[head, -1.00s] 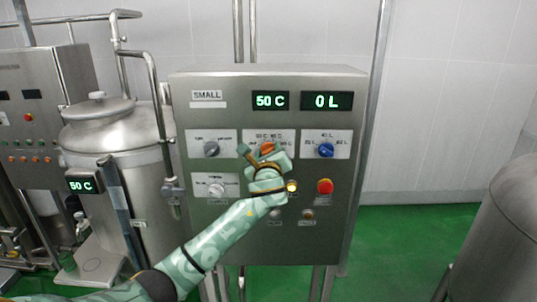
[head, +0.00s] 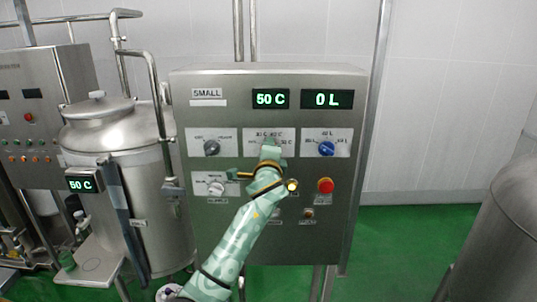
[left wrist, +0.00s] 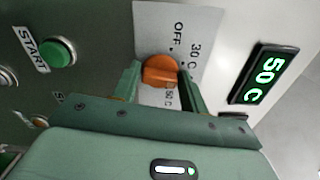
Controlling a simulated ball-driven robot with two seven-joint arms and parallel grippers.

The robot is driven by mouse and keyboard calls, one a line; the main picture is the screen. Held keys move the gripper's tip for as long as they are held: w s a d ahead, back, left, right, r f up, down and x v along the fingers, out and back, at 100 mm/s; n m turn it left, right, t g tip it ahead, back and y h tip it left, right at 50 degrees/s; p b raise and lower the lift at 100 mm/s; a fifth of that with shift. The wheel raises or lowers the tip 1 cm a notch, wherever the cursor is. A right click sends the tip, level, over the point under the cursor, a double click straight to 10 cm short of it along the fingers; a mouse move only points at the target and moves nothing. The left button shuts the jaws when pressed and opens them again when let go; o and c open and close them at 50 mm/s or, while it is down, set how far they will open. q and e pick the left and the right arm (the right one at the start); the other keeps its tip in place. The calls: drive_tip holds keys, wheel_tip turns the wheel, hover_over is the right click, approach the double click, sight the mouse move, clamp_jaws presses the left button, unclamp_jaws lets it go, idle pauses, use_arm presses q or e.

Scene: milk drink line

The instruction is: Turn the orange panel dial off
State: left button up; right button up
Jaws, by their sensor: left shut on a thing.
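The orange dial (left wrist: 160,71) sits on a white label plate with OFF, 30 C and 50 C markings in the left wrist view. My left gripper (left wrist: 161,76) has one finger on each side of the dial and is shut on it. In the head view my left gripper (head: 270,153) reaches up to the control panel (head: 330,230) and covers the dial. I cannot tell clearly which marking the dial points to. My right gripper is not in view.
The panel displays read 50 C (head: 271,99) and 0 L (head: 327,99). A blue dial (head: 326,149), a black dial (head: 211,148), a white dial (head: 216,188) and a red button (head: 325,185) surround the gripper. A steel tank (head: 110,140) stands at left.

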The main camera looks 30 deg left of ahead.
use_arm(q)
drive_tip(key=shift+f+n+b, duration=0.15)
drive_tip(key=shift+n+b, duration=0.2)
drive_tip(key=shift+n, duration=3.45)
drive_tip(key=shift+f+n+b, duration=0.15)
drive_tip(key=shift+n+b, duration=0.15)
drive_tip(key=shift+n, duration=3.5)
drive_tip(key=o, duration=0.8)
drive_tip(key=shift+o, duration=0.2)
drive_tip(key=shift+r, duration=0.1)
